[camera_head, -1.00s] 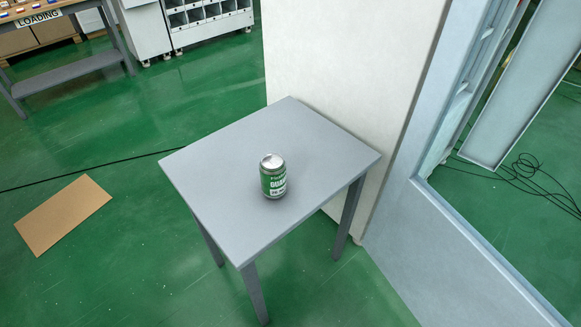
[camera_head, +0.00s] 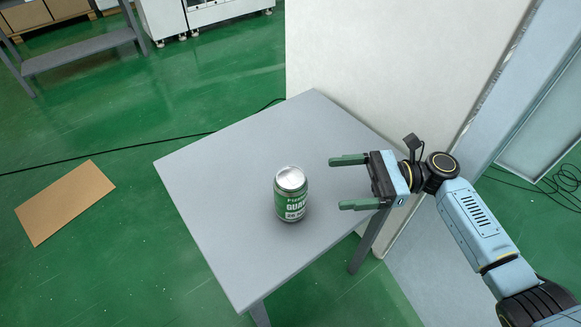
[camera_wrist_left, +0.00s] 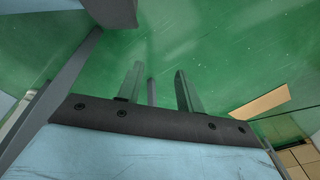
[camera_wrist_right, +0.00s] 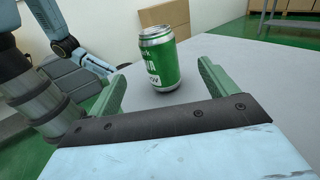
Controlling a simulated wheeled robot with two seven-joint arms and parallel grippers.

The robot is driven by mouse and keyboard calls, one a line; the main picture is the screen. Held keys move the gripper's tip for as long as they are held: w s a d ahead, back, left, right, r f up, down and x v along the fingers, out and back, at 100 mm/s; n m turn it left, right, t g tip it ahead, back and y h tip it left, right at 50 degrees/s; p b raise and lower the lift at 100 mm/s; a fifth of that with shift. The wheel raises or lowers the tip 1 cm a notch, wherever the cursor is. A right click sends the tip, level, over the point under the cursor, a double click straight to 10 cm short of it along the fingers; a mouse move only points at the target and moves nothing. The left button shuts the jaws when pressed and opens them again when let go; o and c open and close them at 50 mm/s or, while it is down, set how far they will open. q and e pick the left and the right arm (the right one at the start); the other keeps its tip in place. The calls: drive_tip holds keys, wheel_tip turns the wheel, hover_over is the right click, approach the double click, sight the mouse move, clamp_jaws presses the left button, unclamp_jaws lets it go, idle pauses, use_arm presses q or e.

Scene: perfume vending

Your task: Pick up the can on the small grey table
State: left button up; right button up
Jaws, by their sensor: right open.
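The green and silver can (camera_head: 291,196) stands upright on the small grey table (camera_head: 235,150). My right gripper (camera_head: 348,182) is open and empty to the right of the can, with its fingers pointing left toward it and a gap between. In the right wrist view the can (camera_wrist_right: 160,62) stands just beyond and between the two open fingers (camera_wrist_right: 160,88). My left gripper (camera_wrist_left: 158,85) is open, its two fingers apart with green floor and a table leg behind them. The left gripper is not in the head view.
A white wall panel (camera_head: 390,70) stands behind the table on the right. A brown cardboard sheet (camera_head: 65,202) lies on the green floor at the left. A grey shelf frame (camera_head: 80,55) stands at the back left. The table top left of the can is clear.

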sight(281, 187)
drive_tip(key=a, duration=0.5)
drive_tip(key=s+a, duration=0.1)
drive_tip(key=a, duration=0.2)
drive_tip(key=shift+r+b, duration=0.15)
drive_tip(key=shift+b, duration=0.2)
drive_tip(key=a, duration=0.3)
drive_tip(key=a+b, duration=0.1)
drive_tip(key=a, duration=0.1)
drive_tip(key=shift+s+f, duration=0.15)
drive_tip(key=shift+f, duration=0.2)
drive_tip(key=c, duration=1.1)
use_arm(q)
drive_tip(key=w+r, duration=0.3)
drive_tip(key=shift+d+r, duration=0.3)
drive_tip(key=shift+r, duration=0.05)
use_arm(e)
drive_tip(key=shift+c, duration=1.1)
drive_tip(key=shift+r, duration=0.25)
